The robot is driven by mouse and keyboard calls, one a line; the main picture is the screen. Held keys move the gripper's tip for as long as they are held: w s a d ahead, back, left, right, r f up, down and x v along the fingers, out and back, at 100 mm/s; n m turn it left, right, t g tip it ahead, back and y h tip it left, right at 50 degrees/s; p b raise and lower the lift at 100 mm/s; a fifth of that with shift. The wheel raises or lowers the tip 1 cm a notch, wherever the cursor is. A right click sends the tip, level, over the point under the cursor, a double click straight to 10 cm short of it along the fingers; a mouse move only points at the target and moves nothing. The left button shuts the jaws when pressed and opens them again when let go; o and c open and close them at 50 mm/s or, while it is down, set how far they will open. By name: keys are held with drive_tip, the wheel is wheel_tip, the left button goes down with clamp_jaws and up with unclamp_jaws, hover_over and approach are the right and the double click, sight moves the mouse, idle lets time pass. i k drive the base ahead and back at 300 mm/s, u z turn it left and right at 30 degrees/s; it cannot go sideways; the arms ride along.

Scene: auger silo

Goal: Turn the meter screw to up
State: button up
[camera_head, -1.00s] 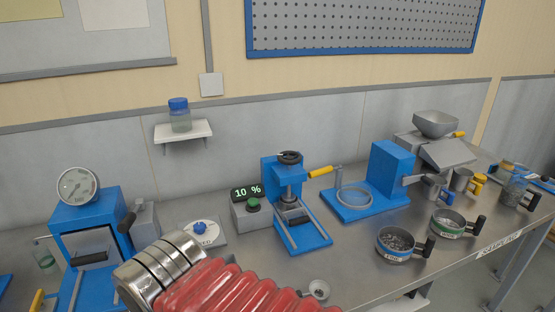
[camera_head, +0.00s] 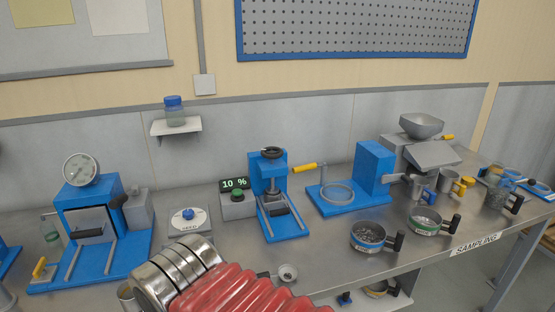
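The meter is a blue frame (camera_head: 300,226) in the middle of the bench, with a grey display box (camera_head: 236,206) on its left reading "10 %" above a green button. Its vertical metal screw (camera_head: 271,179) carries a dark round handwheel (camera_head: 273,153) on top and stands over the frame's base. I cannot tell how far the screw is wound. My arm's red bellows and metal rings cross the bottom of the picture, in front of the bench. The fingers of my gripper are not visible.
A yellow-handled blue stand (camera_head: 375,166) is right of the meter. Two sieve pans (camera_head: 368,237) (camera_head: 425,221) sit in front of it. A small cup (camera_head: 288,273) lies near my arm. A blue gauge press (camera_head: 100,205) and a white dial device (camera_head: 189,221) are on the left.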

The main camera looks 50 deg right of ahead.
sight(272, 155)
drive_tip(key=k, duration=1.45)
drive_tip(key=z, duration=0.8)
drive_tip(key=i, duration=1.3)
drive_tip(key=z, duration=0.05)
